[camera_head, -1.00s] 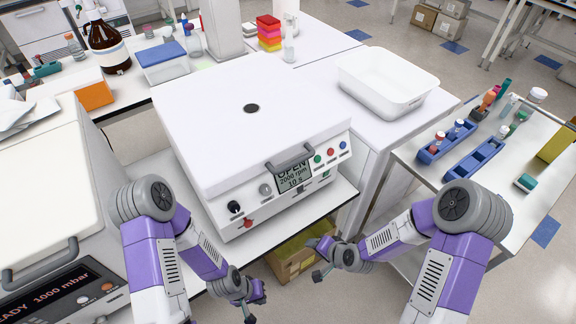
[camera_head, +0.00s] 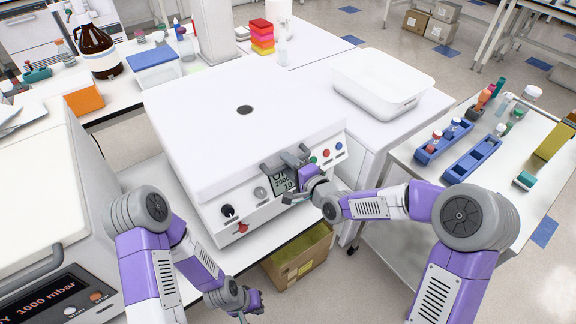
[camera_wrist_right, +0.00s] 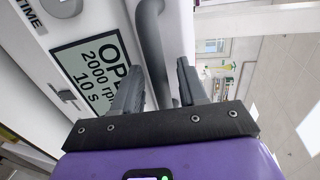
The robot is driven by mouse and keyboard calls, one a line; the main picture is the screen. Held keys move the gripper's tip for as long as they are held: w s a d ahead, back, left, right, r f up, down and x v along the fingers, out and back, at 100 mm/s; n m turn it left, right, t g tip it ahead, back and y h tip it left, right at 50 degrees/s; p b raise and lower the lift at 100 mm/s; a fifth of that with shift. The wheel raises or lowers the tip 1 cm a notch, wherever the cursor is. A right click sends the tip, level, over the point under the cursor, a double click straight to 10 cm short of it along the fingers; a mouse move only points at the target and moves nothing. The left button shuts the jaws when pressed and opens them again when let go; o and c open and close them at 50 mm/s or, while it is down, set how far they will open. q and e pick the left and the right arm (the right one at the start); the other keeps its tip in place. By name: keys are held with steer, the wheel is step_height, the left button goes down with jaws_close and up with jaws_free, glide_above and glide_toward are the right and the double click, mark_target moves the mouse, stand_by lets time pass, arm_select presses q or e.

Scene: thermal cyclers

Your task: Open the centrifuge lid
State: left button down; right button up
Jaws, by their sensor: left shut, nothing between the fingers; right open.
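The white centrifuge (camera_head: 240,205) stands on the bench with its broad lid (camera_head: 215,120) down. A grey bar handle (camera_wrist_right: 152,40) is fixed at the lid's front edge. My right gripper (camera_head: 291,168) is at this handle, in front of the display. In the right wrist view, the open fingers (camera_wrist_right: 158,82) lie on either side of the bar, not closed on it. The display (camera_wrist_right: 98,68) reads "2000 rpm" and "10 s" under a partly hidden word. My left gripper (camera_head: 246,308) is shut and empty, low in front of the bench.
A white tub (camera_head: 385,85) stands right of the centrifuge. A cart (camera_head: 500,190) with blue racks is at the right. Another instrument (camera_head: 55,230) with a "1000 mbar" display stands at the left. A cardboard box (camera_head: 300,258) is below the bench.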

steer(key=shift+w+a+f, duration=0.1)
steer(key=shift+w+a, duration=0.15)
steer(key=shift+w, duration=0.1)
steer(key=shift+c, duration=0.4)
jaws_close()
